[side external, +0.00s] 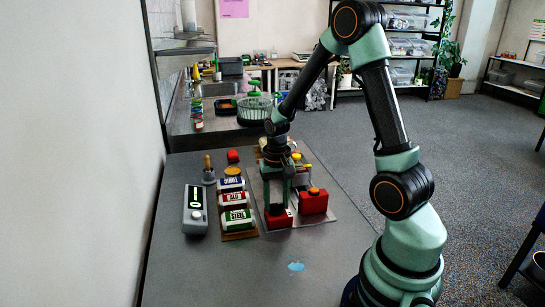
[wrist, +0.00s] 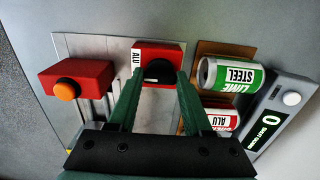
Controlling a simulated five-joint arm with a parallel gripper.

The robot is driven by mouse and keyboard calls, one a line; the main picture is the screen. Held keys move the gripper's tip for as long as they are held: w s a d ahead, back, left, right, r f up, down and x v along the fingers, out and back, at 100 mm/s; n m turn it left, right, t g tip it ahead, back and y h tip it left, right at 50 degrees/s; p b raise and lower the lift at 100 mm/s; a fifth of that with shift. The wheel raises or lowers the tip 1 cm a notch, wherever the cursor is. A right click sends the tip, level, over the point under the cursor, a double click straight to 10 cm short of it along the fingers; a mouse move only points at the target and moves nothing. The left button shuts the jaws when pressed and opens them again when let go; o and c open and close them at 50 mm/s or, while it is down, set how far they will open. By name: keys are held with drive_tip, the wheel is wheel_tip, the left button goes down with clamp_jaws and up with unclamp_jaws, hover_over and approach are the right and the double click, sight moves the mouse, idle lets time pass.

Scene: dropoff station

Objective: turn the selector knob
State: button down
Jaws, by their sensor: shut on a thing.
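The selector knob (wrist: 158,71) is black and round with a small white mark, set in a red block (wrist: 170,50) with a white label reading ALU. My gripper (wrist: 160,80) reaches over it, one green finger at each side, shut on the knob. In the side view my gripper (side external: 278,203) points down at the red block (side external: 279,219) at the front of a light base plate (side external: 328,221). The knob is mostly hidden there by the fingers.
A red block with an orange button (side external: 314,201) stands right of the knob. Labelled cans (side external: 237,217) lie on a wooden rack at left, beside a grey device with a green display (side external: 195,208). A light-blue patch (side external: 296,267) marks the otherwise clear front table.

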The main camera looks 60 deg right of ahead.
sight(276, 204)
drive_tip(key=m, duration=0.4)
drive_tip(key=shift+m, duration=0.3)
drive_tip(key=shift+w+m, duration=0.1)
drive_tip(key=shift+m, duration=1.5)
drive_tip(key=shift+c, duration=1.6)
unclamp_jaws()
wheel_tip(276, 204, up, 12)
drive_tip(key=shift+r, duration=0.1)
